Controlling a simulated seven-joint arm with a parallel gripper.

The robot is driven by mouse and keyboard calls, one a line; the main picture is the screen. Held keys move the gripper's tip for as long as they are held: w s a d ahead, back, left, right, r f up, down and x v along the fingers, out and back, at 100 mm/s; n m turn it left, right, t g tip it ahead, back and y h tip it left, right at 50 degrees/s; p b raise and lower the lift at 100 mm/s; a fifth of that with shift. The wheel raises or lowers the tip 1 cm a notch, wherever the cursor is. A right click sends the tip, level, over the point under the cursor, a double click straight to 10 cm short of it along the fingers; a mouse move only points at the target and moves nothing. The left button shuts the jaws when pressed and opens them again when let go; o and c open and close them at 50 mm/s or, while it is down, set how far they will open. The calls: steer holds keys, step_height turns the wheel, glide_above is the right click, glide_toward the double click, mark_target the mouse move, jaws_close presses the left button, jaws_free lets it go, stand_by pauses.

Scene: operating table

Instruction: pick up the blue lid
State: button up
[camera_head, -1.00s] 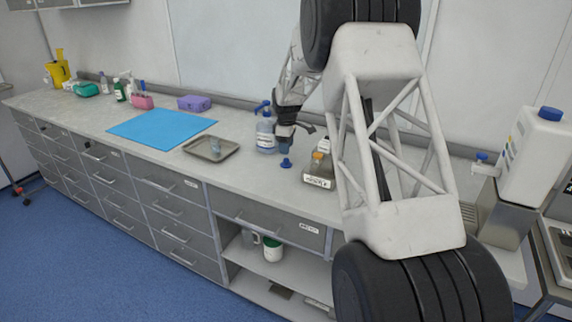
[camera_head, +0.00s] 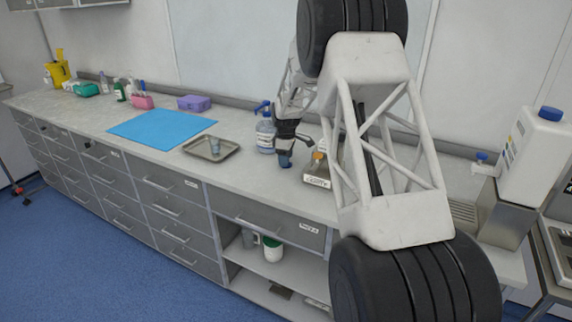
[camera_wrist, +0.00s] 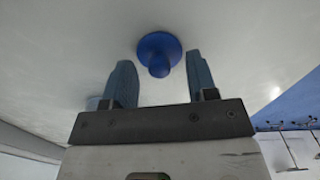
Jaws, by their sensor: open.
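The blue lid (camera_wrist: 159,52) lies on the pale counter. In the wrist view it shows as a round disc with a knob, just beyond the fingertips and roughly centred between them. My gripper (camera_wrist: 160,75) is open and empty, with one blue-grey finger on each side of the lid's line. In the head view my gripper (camera_head: 286,160) points down low over the counter, beside the pump bottle, and it hides most or all of the lid there. Whether the fingers touch the lid or the counter cannot be told.
A clear bottle with a blue pump (camera_head: 265,133) stands close left of my gripper. A labelled box of small bottles (camera_head: 317,180) stands close on the right. A metal tray (camera_head: 232,151) and a blue mat (camera_head: 150,128) lie further left.

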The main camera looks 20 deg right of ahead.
steer(key=shift+c, duration=0.4)
jaws_close()
steer(key=shift+r, duration=0.15)
step_height(320, 180, up, 10)
stand_by(0.7)
steer(key=shift+a, duration=0.1)
stand_by(0.5)
